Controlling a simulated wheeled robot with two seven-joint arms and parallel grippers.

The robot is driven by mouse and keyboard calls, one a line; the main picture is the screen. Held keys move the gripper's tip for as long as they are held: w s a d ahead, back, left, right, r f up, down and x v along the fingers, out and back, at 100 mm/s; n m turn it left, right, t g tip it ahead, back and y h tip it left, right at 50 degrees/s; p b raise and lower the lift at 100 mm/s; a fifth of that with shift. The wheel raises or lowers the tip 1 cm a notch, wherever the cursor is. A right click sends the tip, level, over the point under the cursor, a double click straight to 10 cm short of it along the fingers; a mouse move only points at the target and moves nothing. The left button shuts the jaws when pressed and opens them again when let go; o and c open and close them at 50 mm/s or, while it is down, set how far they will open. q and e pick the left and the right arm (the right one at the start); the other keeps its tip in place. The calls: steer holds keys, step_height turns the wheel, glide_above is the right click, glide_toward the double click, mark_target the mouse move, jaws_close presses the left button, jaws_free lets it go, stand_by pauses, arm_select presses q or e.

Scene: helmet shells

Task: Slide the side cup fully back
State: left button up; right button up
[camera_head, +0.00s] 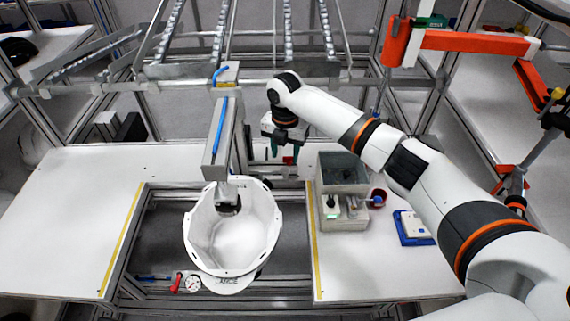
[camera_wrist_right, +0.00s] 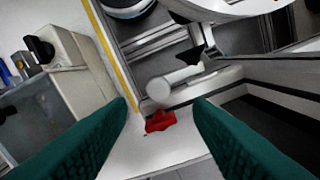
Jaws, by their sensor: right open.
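The white helmet shell (camera_head: 232,240) sits open side up in the fixture, under a vertical press with a dark round pad (camera_head: 229,206). Its rim shows at the top of the right wrist view (camera_wrist_right: 235,8). Beside the shell, a pale cylinder (camera_wrist_right: 175,84) with a dark tip (camera_wrist_right: 207,48) points toward it; this appears to be the side cup. A red part (camera_wrist_right: 160,122) lies at its near end and shows in the head view (camera_head: 289,160). My right gripper (camera_head: 286,152), with green fingers, is open above the red part, apparently not touching it. My left gripper is not in view.
A grey box (camera_head: 343,172) and a unit with a green light (camera_head: 340,212) stand right of the fixture. The left white tabletop (camera_head: 75,215) is clear. Roller rails (camera_head: 220,40) stand behind.

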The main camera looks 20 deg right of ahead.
step_height(320, 180, up, 7)
steer(key=b, duration=0.1)
stand_by(0.5)
